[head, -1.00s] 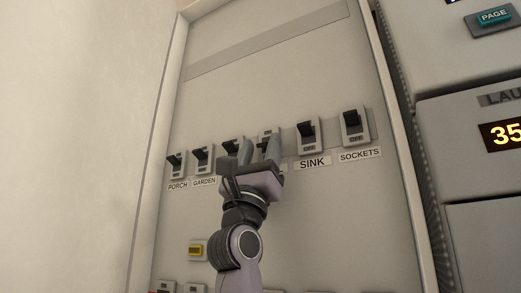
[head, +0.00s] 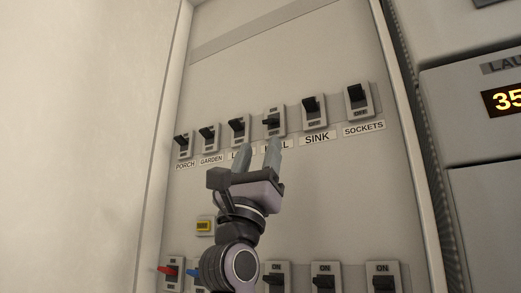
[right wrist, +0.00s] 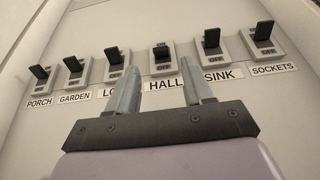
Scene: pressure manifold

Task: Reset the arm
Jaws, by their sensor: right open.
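My right gripper (head: 257,150) is open and empty, its two fingers pointing up at the panel just below the upper switch row. In the right wrist view the fingers (right wrist: 157,78) stand either side of the HALL label (right wrist: 165,85). The HALL switch (head: 274,120) has its lever lower than its neighbours, with the ON mark showing above it. The SINK switch (head: 313,107), SOCKETS switch (head: 358,98), GARDEN switch (head: 209,135) and PORCH switch (head: 183,144) have raised levers. The label left of HALL is partly hidden by a finger. My left gripper is out of view.
A lower row of switches runs along the bottom, with a red lever (head: 168,269) and a blue lever (head: 194,272) at its left. A yellow button (head: 205,226) sits between the rows. A raised panel frame (head: 428,200) and a display unit (head: 505,101) stand right.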

